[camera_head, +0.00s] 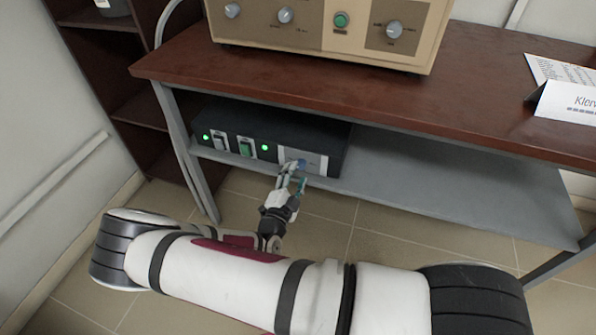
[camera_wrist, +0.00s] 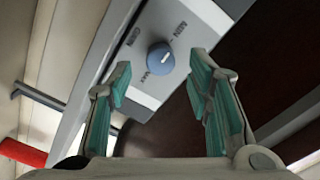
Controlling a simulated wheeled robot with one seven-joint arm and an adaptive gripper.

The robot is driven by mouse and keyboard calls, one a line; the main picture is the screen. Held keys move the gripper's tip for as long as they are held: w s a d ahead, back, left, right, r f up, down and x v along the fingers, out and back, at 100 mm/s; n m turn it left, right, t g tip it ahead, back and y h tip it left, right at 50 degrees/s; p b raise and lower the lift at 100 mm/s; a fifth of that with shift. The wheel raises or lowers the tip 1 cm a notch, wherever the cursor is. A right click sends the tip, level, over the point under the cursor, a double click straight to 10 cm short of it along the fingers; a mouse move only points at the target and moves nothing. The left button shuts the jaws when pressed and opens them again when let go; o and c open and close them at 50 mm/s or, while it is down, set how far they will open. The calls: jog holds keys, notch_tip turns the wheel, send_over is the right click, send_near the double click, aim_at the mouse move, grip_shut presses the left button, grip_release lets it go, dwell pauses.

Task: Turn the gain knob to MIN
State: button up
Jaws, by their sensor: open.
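The blue-grey round gain knob (camera_wrist: 160,57) sits on a light grey panel (camera_wrist: 187,18) and also shows as a small blue spot in the head view (camera_head: 302,163). The panel lettering reads GAIN, MIN and MAX. A short pale mark shows on the knob's face; its exact pointing is too small to tell. The knob belongs to a dark box (camera_head: 315,135) on the lower shelf. My gripper (camera_wrist: 160,78) is open. In the wrist view its teal-padded fingers lie to either side of the knob, with gaps; in the head view it is close to the panel (camera_head: 292,185).
The wooden tabletop (camera_head: 480,90) overhangs the box and bears a beige instrument (camera_head: 350,45). The lower shelf (camera_head: 450,195) is bare to the right.

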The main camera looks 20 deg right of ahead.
jog(key=v, duration=0.9)
jog(key=shift+s, duration=0.15)
jog(key=s+d+r+m+g, duration=0.45)
jog(key=r+m, duration=0.35)
jog(key=m, duration=0.2)
jog(key=s+d+r+m+g+h, duration=0.1)
jog(key=s+d+r+m+g, duration=0.2)
jog(key=r+m+g, duration=0.5)
jog(key=s+d+r+m+g, duration=0.35)
jog(key=r+m, duration=0.55)
jog(key=m, duration=0.4)
jog(key=s+a+r+m+t+y, duration=0.1)
jog(key=s+r+m+y, duration=0.5)
jog(key=s+m, duration=0.45)
jog(key=s+a+r+m+t+y, duration=0.1)
jog(key=s+a+r+m+y, duration=0.1)
jog(key=s+r+m+y, duration=0.6)
notch_tip(320, 180, up, 19)
jog(key=s+m+t+h+p, duration=0.2)
jog(key=m+t+p, duration=0.1)
jog(key=p, duration=1.6)
jog(key=shift+a+r+m+t+p, duration=0.15)
jog(key=shift+a+m+t+p, duration=0.15)
jog(key=shift+m, duration=0.35)
